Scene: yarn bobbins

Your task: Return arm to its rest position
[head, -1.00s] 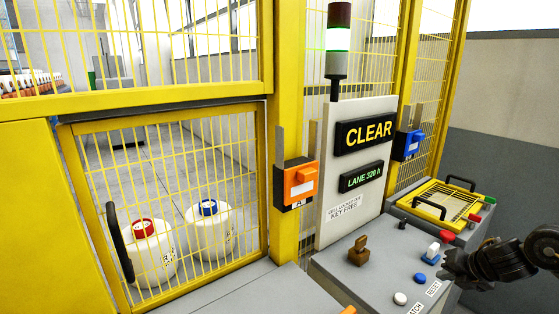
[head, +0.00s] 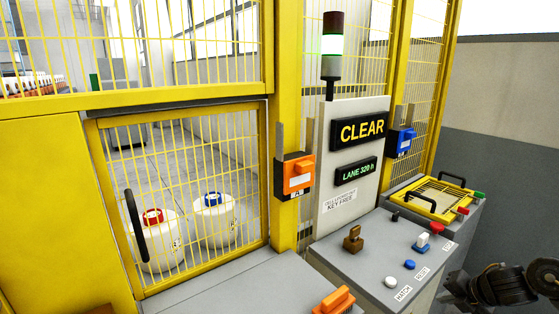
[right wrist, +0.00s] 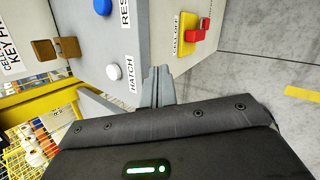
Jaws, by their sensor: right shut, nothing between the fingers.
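My right gripper (head: 452,290) is at the lower right of the head view, beside the right edge of the grey control console (head: 345,262). In the right wrist view its two grey fingers (right wrist: 158,82) are together with nothing between them. They show in front of the console's side and the grey floor. My left gripper is not in the head view.
The console carries a brown key switch (head: 353,238), white button (head: 391,282), blue button (head: 409,264) and red button (head: 437,228). A yellow mesh gate (head: 190,112) with bobbins behind it is at left. A yellow-framed tray (head: 418,205) is at right. Open floor (right wrist: 265,55) lies beyond the console.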

